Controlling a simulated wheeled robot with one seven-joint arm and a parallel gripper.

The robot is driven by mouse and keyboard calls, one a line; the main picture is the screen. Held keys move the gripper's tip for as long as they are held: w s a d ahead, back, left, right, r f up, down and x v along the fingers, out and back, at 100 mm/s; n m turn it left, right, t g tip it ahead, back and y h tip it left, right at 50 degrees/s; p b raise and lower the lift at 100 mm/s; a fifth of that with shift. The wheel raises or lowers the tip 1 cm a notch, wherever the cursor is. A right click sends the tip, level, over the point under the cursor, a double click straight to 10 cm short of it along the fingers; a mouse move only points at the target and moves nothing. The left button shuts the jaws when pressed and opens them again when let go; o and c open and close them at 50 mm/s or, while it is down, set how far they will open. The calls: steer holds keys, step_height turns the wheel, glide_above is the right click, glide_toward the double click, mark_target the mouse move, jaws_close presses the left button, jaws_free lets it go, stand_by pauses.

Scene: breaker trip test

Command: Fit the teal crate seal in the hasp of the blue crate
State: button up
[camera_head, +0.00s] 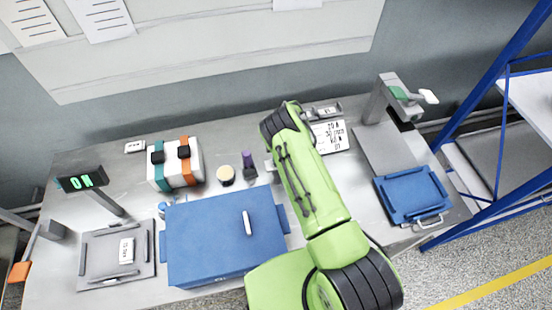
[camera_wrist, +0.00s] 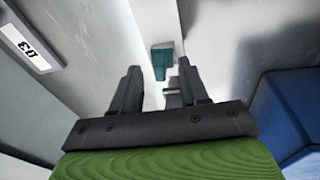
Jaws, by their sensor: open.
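My gripper (camera_wrist: 160,76) is open in the wrist view, with its two dark fingers apart. A small teal piece (camera_wrist: 162,62), which looks like the crate seal, shows just beyond and between the fingertips, close to a pale upright surface. The fingers are not closed on it. I cannot tell whether they touch it. In the head view the blue crate (camera_head: 215,243) stands shut at the front of the bench, left of my arm. Its hasp is not clear. My arm hides my gripper and the seal in that view.
A white box with teal and orange straps (camera_head: 180,165) stands behind the crate. A grey panel (camera_head: 92,262) lies left of it. A round tan-topped item (camera_head: 225,174) and a purple-topped item (camera_head: 248,165) stand behind. A blue tray (camera_head: 412,190) lies at right.

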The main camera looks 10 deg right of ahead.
jaws_close()
steer(key=shift+s, duration=0.1)
steer(key=shift+r, duration=0.1)
stand_by(0.3)
